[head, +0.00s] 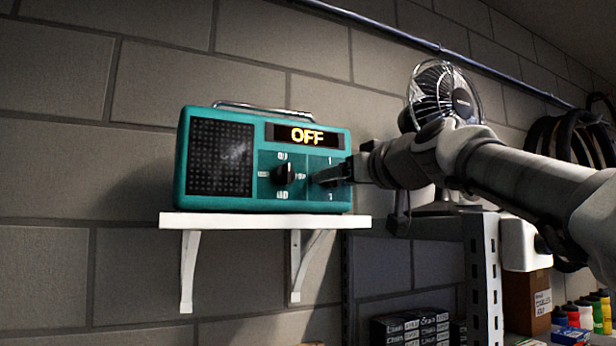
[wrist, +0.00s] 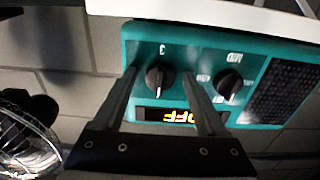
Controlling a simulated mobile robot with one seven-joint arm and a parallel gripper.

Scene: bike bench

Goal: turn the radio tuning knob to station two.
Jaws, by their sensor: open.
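The teal radio (head: 262,201) stands on a white wall shelf, and its display (head: 306,135) reads OFF. A black knob (head: 285,173) with small labels around it sits mid-front; it also shows in the wrist view (wrist: 229,83). A second black knob (wrist: 158,77), with small marks around it, is mostly hidden behind my gripper in the head view. I cannot read which is the tuning knob. My gripper (head: 318,178) is open at the radio's right front. In the wrist view its fingers (wrist: 158,66) stand on either side of the second knob; I cannot tell whether they touch it.
The white shelf (head: 260,221) runs under the radio. A desk fan (head: 445,95) stands behind my arm at the right. A metal rack (head: 482,270) stands below it, with boxes and coloured bottles. Tires (head: 560,135) hang at the far right. The wall left of the radio is clear.

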